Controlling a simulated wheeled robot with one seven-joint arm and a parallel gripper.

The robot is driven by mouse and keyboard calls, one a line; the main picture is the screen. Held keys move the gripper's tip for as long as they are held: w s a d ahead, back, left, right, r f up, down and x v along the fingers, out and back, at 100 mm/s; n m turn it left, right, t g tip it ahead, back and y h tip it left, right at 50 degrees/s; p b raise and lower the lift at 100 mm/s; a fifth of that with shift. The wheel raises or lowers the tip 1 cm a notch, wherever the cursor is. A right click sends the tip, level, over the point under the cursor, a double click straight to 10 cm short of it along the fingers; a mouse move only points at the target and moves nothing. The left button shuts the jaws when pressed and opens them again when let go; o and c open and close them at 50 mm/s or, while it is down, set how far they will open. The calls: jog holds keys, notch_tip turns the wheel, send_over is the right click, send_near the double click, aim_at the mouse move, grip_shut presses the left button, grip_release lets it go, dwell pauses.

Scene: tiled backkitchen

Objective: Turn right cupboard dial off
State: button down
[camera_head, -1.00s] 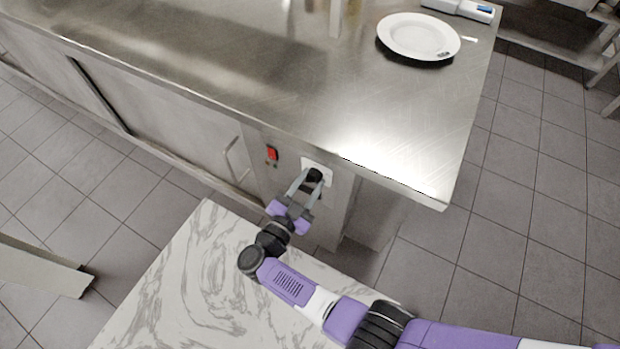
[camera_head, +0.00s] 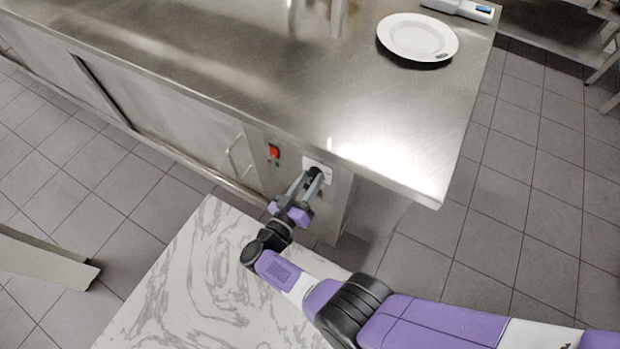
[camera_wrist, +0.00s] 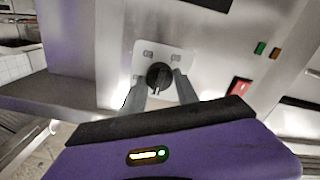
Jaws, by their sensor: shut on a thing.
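The cupboard dial (camera_wrist: 159,76) is a round black knob on a pale square plate (camera_wrist: 146,50) on the steel cupboard's end panel. My gripper (camera_wrist: 160,88) is shut on the dial, with one finger on each side of it in the wrist view. In the head view my gripper (camera_head: 313,178) reaches the plate from the front, and its fingers largely hide the dial. The plate carries small printed marks around the knob; they are too small to read.
A red switch (camera_head: 274,152) sits left of the dial; it also shows in the wrist view (camera_wrist: 240,87). The steel counter (camera_head: 250,70) overhangs above and holds a white plate (camera_head: 417,37). A marble-patterned table (camera_head: 200,290) lies below my arm.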

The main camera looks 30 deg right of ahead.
jog(key=shift+f+n, duration=0.1)
jog(key=shift+n, duration=0.5)
jog(key=c, duration=0.9)
grip_release()
jog(key=v, duration=0.7)
jog(key=shift+s+a, duration=0.2)
jog(key=shift+a, duration=0.15)
